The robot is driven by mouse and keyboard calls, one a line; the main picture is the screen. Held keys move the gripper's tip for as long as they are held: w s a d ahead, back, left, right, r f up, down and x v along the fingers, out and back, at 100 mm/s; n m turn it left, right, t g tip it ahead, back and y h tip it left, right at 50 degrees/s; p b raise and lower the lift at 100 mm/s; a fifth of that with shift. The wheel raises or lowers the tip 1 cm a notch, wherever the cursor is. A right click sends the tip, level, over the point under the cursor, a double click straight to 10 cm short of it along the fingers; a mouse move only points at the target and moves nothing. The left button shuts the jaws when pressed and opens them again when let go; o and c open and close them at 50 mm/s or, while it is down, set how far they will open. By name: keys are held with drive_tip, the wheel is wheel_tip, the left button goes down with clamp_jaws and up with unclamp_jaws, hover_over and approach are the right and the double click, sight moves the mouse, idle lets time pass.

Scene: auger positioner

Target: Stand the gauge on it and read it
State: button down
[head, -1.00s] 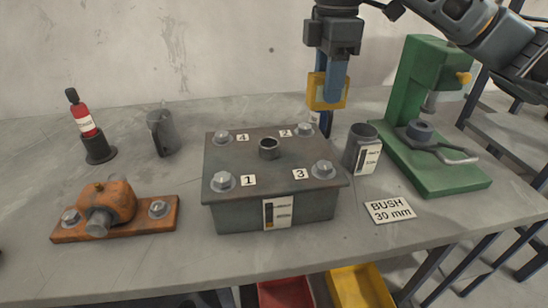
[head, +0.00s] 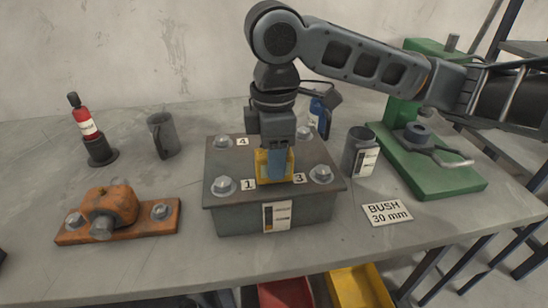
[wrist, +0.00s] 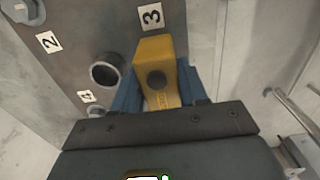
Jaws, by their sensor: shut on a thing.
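My gripper (head: 275,165) is shut on a yellow gauge (wrist: 157,50) with a dark round knob on its face; its yellow edge also shows in the head view (head: 261,166). I hold it over the front middle of the grey box's lid (head: 225,163), between the labels 1 and 3. I cannot tell whether the gauge touches the lid. The lid has a bolt by each numbered corner. Its short round collar is hidden by my arm in the head view, but the wrist view shows the collar (wrist: 105,70) beside the gauge, apart from it. The gauge's reading is not visible.
A dark cup (head: 360,151), a BUSH 30 mm card (head: 387,210) and a green press (head: 430,178) stand right. An orange bearing block (head: 110,206), a grey mug (head: 163,135) and a red bottle (head: 85,124) are left. A blue bottle (head: 318,117) stands behind the box.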

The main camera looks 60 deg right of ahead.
drive_tip(key=shift+f, duration=0.45)
drive_tip(key=shift+f, duration=0.1)
drive_tip(key=c, duration=0.6)
unclamp_jaws()
wheel_tip(320, 180, up, 12)
drive_tip(key=shift+r, duration=0.1)
